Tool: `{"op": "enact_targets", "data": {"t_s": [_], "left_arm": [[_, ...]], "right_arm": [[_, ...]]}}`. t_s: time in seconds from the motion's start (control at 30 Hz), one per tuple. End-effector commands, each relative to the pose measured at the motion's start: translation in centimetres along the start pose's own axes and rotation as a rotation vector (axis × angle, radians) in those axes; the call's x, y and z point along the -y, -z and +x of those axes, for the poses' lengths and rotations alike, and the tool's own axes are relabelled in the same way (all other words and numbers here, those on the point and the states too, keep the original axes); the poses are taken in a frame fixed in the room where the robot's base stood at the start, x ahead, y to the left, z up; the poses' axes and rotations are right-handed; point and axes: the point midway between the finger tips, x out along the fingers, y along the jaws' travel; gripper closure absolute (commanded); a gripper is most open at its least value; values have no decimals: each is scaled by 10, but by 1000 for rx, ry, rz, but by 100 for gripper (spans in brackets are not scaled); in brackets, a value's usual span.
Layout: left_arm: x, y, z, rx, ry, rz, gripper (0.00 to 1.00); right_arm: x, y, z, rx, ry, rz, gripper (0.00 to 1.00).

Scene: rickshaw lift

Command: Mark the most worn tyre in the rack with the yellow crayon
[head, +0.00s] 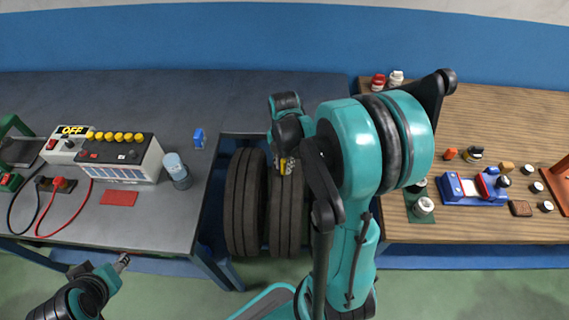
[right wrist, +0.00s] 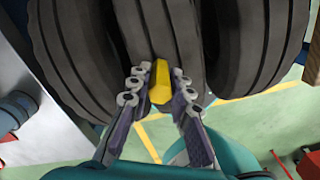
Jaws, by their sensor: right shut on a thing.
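Dark tyres stand side by side between the two benches. The head view shows a left tyre (head: 245,205) and one to its right (head: 288,215); my right arm covers what lies further right. The right wrist view shows a left tyre (right wrist: 75,50), a middle tyre (right wrist: 172,35) and a right tyre (right wrist: 258,45), all with grooved treads. My right gripper (head: 285,160) is shut on the yellow crayon (right wrist: 160,82), whose end is at the middle tyre's tread. I cannot tell whether it touches. My left gripper (head: 123,262) is low at left, its jaws too small to read.
The grey bench (head: 150,215) at left holds a battery (head: 125,160), a charger reading OFF (head: 65,148), cables, a grey-blue cylinder (head: 176,170) and a red pad (head: 119,198). The wooden bench (head: 480,225) at right holds a blue vice-like tool (head: 470,190) and small parts.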

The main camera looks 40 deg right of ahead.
Motion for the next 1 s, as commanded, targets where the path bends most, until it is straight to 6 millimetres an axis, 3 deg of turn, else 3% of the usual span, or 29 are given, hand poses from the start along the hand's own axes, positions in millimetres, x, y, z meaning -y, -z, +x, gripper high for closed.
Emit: {"op": "enact_targets", "data": {"t_s": [0.6,1.0], "left_arm": [[0,-1,2,0,0,0,58],[0,-1,2,0,0,0,58]], "right_arm": [[19,-10,2,0,0,0,100],[18,-10,2,0,0,-1,100]]}}
